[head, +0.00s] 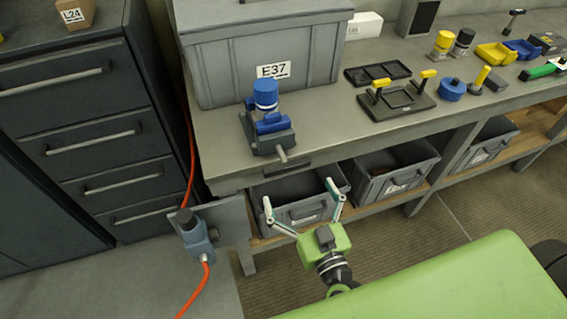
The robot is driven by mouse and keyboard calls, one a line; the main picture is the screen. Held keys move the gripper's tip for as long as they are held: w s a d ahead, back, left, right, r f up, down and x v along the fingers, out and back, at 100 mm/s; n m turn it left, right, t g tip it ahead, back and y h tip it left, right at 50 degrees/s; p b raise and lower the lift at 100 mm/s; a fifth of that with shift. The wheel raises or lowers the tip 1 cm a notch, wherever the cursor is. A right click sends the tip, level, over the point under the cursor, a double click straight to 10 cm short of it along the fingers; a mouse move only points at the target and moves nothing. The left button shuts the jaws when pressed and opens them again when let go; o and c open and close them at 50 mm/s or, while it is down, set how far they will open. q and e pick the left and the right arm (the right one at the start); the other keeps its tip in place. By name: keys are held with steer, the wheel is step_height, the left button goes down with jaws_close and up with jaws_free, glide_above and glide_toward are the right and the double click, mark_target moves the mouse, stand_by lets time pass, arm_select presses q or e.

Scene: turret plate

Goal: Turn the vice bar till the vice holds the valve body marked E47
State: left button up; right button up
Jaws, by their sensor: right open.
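The vice (268,137) is a grey block with blue parts at the front left of the bench. A blue cylinder with a pale band, seemingly the valve body (265,95), stands upright in or on it. I cannot read a mark on it, nor tell whether the jaws touch it. The short pale vice bar (283,155) sticks out at the vice's front, near the bench edge. My right gripper (299,194) is open, its two fingers wide apart and empty. It is in front of the bench, below the vice bar and apart from it. My left gripper is not in view.
A grey crate (215,70) marked E37 stands behind the vice. A black tray (378,73) and a fixture with yellow handles (400,100) lie to the right. Several bins fill the shelf below. A drawer cabinet (90,120) stands left, near an orange cable (195,290).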

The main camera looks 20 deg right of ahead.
mark_target(288, 170)
steer(key=w+p, duration=0.1)
steer(key=w, duration=0.5)
steer(key=shift+w+a+r, duration=0.1)
steer(key=shift+w+a, duration=0.05)
steer(key=shift+w, duration=0.2)
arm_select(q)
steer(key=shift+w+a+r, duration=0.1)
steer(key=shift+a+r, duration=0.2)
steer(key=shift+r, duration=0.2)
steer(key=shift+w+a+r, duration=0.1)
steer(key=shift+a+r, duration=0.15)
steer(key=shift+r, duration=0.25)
arm_select(e)
steer(key=shift+w, duration=0.8)
steer(key=c, duration=1)
